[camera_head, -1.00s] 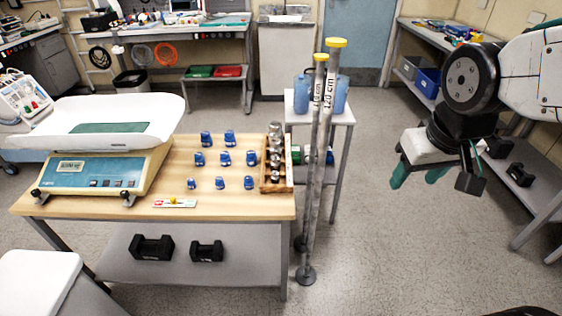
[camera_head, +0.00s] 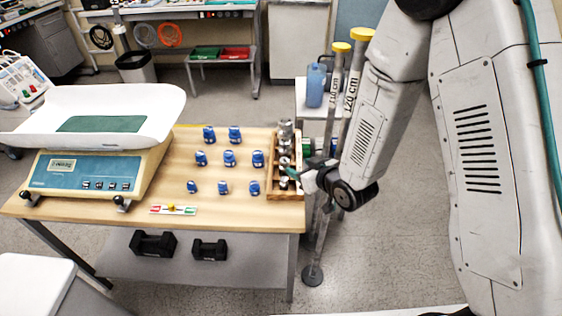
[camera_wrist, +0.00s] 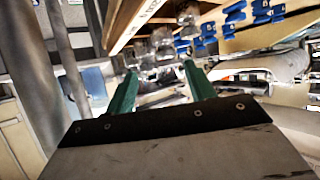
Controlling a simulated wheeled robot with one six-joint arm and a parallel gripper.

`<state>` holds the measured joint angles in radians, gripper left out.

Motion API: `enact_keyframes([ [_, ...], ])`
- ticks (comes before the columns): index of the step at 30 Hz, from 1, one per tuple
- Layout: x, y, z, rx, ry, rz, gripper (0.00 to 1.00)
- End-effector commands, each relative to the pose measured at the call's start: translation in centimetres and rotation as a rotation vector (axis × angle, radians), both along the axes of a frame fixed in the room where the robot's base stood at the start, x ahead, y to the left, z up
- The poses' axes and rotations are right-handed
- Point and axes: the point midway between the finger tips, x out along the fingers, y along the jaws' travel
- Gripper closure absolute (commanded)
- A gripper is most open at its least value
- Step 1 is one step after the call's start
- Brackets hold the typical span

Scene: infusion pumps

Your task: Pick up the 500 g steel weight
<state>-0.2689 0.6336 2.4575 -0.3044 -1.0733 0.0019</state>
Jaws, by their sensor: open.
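Several steel weights (camera_head: 285,148) stand in a row in a wooden rack (camera_head: 298,194) at the right end of the wooden table. Which one is the 500 g weight cannot be read. My gripper (camera_head: 306,174) is at the right side of the rack, partly hidden by my arm. In the wrist view, its two green fingers (camera_wrist: 160,85) are apart with no weight clearly between them. Blurred shiny weights (camera_wrist: 162,42) show just beyond the fingertips, by the rack's edge (camera_wrist: 128,22).
A baby scale (camera_head: 95,170) fills the table's left side. Two upright measuring poles (camera_head: 338,95) stand close beside my arm. A small colored level (camera_head: 173,210) lies at the front edge.

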Motion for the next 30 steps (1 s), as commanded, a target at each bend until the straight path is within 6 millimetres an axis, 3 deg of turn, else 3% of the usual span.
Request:
enact_keyframes([
  [6,0.0,2.1,-1.1,0.043,-0.040,0.036,0.46],
  [19,4.3,5.7,-3.1,0.043,-0.042,0.045,0.46],
  [30,5.4,6.1,-3.6,0.043,-0.040,0.040,0.46],
])
